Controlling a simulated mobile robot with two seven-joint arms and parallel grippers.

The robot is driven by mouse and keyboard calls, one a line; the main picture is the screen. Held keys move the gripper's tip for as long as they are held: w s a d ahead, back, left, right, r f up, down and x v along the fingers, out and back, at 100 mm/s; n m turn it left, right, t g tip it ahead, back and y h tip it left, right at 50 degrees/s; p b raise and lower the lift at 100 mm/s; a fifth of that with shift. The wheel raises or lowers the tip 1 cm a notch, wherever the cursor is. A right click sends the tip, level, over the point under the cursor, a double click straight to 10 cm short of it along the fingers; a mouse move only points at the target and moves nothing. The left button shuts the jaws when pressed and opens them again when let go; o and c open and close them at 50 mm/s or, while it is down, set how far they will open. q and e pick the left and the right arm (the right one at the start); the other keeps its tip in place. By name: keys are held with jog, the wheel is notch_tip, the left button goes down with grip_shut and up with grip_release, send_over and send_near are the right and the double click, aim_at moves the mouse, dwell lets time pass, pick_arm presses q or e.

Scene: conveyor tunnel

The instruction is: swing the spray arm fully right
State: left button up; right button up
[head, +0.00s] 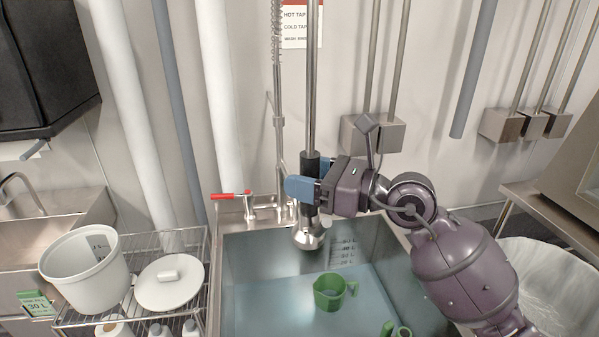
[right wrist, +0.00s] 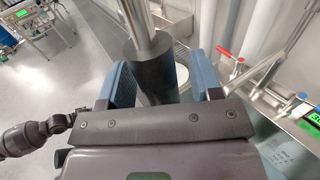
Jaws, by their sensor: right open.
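The spray arm is a vertical metal tube (head: 312,80) with a black grip and a metal spray head (head: 309,238) at its lower end. My right gripper (head: 300,188) is at the black grip, reaching in from the right. In the right wrist view the black grip (right wrist: 150,62) stands between the two blue fingers of my right gripper (right wrist: 162,85). The fingers are open, with the grip between them; whether either touches it I cannot tell.
A green jug (head: 330,292) sits in the water-filled sink. A red-handled tap (head: 232,195) stands at the sink's back left. A wire rack holds a white bucket (head: 85,270) and a lid (head: 169,284). Pipes (head: 130,110) run down the back wall.

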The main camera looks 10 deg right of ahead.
jog(key=shift+w+a, duration=0.35)
jog(key=shift+a, duration=0.15)
jog(key=shift+c, duration=0.4)
grip_shut()
